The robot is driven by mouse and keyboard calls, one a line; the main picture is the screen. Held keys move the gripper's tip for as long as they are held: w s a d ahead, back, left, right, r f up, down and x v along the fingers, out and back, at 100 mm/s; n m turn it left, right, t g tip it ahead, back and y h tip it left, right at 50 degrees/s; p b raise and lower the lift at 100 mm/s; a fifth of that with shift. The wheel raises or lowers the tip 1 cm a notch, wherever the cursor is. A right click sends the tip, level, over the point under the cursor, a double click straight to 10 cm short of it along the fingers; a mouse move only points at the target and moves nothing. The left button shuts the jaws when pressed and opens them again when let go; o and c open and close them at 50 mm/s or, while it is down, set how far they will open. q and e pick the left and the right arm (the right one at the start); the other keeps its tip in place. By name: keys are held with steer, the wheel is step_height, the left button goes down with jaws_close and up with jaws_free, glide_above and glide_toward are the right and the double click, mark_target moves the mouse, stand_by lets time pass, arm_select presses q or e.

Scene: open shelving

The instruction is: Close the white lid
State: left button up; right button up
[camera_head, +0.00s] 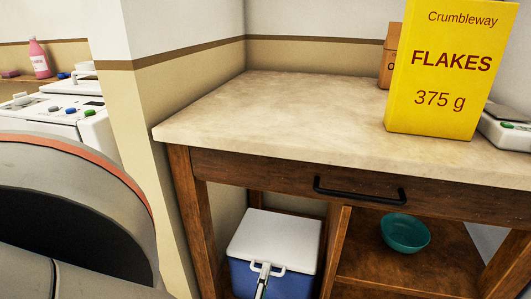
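The white lid (275,240) lies on top of a blue cooler (285,282) in the lower left bay under the counter. The lid looks flat on the box; I cannot tell whether a small gap remains. A white handle (266,268) shows at its front edge, with a thin dark and pale piece below it, cut off by the frame bottom. A large grey and black part with an orange edge, which looks like my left arm, fills the lower left, very close to the camera. My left gripper's fingers cannot be made out clearly. My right gripper is not in view.
A wooden counter (250,115) with a pale top and black drawer handle (360,192) stands above the cooler. A yellow flakes box (445,75) is on top. A teal bowl (405,233) sits on the right shelf. A wooden divider (336,250) stands right of the cooler.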

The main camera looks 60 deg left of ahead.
arm_select(q)
steer(key=shift+d, duration=0.1)
steer(key=v, duration=0.7)
steer(key=shift+s, duration=0.2)
steer(key=shift+d+f, duration=0.1)
